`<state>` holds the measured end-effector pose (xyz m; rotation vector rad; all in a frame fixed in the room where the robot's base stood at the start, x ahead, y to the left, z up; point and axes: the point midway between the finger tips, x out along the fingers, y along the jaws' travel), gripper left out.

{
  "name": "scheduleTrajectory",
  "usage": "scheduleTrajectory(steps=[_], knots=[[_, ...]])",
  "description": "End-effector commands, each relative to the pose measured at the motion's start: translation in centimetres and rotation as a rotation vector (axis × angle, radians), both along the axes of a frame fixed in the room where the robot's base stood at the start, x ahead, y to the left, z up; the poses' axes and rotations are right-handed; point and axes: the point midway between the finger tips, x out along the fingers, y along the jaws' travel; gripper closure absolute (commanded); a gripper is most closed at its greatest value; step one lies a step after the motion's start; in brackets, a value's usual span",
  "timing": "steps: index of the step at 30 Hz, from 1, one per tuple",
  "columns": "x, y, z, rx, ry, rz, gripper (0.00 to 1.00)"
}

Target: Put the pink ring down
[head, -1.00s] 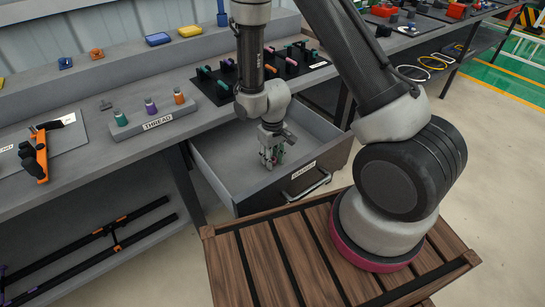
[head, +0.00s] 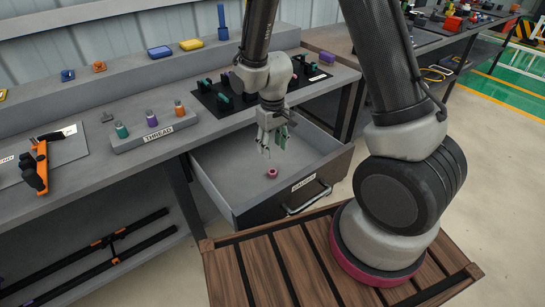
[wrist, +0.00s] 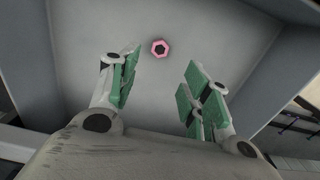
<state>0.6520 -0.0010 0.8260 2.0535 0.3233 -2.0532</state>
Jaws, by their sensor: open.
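The pink ring (head: 271,173) lies on the floor of the open grey drawer (head: 222,183), near its front wall. In the wrist view the ring (wrist: 160,48) shows beyond the fingertips, lying flat with its dark hole facing me. My gripper (head: 273,150) hangs above the drawer, apart from the ring and empty. In the wrist view its green-padded fingers (wrist: 158,88) stand wide apart, with bare drawer floor between them. The drawer front carries a label and a handle (head: 308,200).
The workbench above the drawer holds a block marked THREAD (head: 155,137) with several coloured plugs and a black board (head: 208,96) with fixtures. A wooden slatted top (head: 262,268) lies in front of the drawer. The rest of the drawer floor is bare.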

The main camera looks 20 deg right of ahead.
Motion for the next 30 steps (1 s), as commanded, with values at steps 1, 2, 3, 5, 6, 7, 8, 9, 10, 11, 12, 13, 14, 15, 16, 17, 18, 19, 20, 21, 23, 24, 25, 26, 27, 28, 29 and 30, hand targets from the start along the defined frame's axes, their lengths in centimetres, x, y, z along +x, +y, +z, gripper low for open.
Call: scheduleTrajectory(steps=[1,2,3,5,6,7,8,9,10,11,12,13,14,15,16,17,18,19,20,21,23,24,25,26,27,28,29,30], knots=[[0.1,0.0,0.6,0.001,-0.003,0.0,0.52],[0.0,0.0,0.8,0.001,-0.002,0.0,0.52],[0.0,0.0,1.0,0.0,-0.001,0.0,0.52],[0.0,0.0,1.2,0.0,0.0,0.0,0.52],[0.0,0.0,1.3,0.0,0.0,0.0,0.52],[0.0,0.0,1.4,0.0,-0.001,-0.001,0.52],[0.0,-0.1,1.6,0.001,-0.004,-0.002,0.52],[0.0,-0.3,2.1,0.004,-0.008,-0.006,0.52],[0.1,-0.5,2.8,0.006,-0.015,-0.01,0.52],[0.1,-0.8,3.6,0.008,-0.023,-0.016,0.52],[0.0,-1.3,5.0,0.014,-0.036,-0.027,0.52],[-0.1,-1.8,6.3,0.017,-0.047,-0.037,0.52],[-0.2,-2.4,7.7,0.022,-0.061,-0.048,0.52],[-0.6,-3.3,9.8,0.028,-0.081,-0.065,0.52],[-1.0,-4.0,11.4,0.032,-0.096,-0.078,0.52],[-1.6,-4.8,13.0,0.036,-0.11,-0.092,0.52],[-2.3,-5.8,15.0,0.04,-0.132,-0.11,0.52],[-3.1,-6.6,16.5,0.044,-0.146,-0.124,0.52],[-3.8,-7.3,17.9,0.047,-0.162,-0.137,0.52],[-5.0,-8.3,19.6,0.051,-0.183,-0.154,0.52],[-6.9,-9.7,22.0,0.055,-0.214,-0.18,0.52],[-8.2,-10.5,23.4,0.058,-0.235,-0.198,0.52],[-9.3,-11.1,24.4,0.059,-0.251,-0.21,0.52],[-10.4,-11.7,25.3,0.06,-0.265,-0.223,0.52],[-11.8,-12.3,26.3,0.061,-0.285,-0.238,0.52],[-12.9,-12.8,26.9,0.062,-0.296,-0.25,0.52],[-13.8,-13.1,27.4,0.062,-0.309,-0.26,0.52],[-15.0,-13.6,28.1,0.062,-0.325,-0.272,0.52]])
